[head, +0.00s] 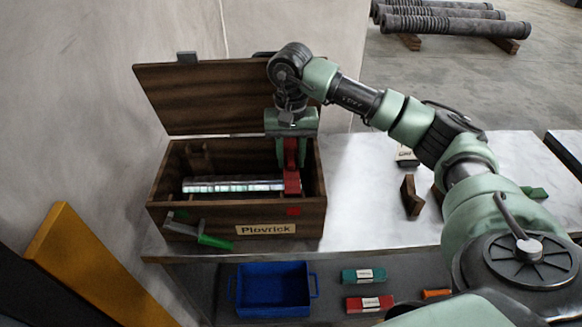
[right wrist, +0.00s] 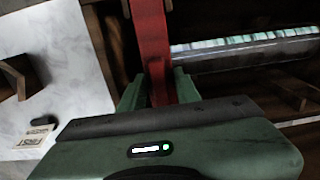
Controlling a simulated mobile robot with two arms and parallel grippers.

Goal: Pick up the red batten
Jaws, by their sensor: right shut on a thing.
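The red batten (head: 292,182) is a red bar inside the right part of an open dark wooden box (head: 220,222) labelled "Plovrick". In the right wrist view the batten (right wrist: 153,45) runs up from between my fingers. My right gripper (head: 290,148) reaches down into the box from above and is shut on the batten; it also shows in the right wrist view (right wrist: 158,88). Whether the batten touches the box floor cannot be told. My left gripper is not in view.
A pale, shiny roll (head: 232,186) lies in the box beside the batten. The lid (head: 205,98) stands open behind. A green-handled tool (head: 214,242) sits at the front. Brown blocks (head: 411,196) stand on the white table. A blue bin (head: 272,290) is on the shelf below.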

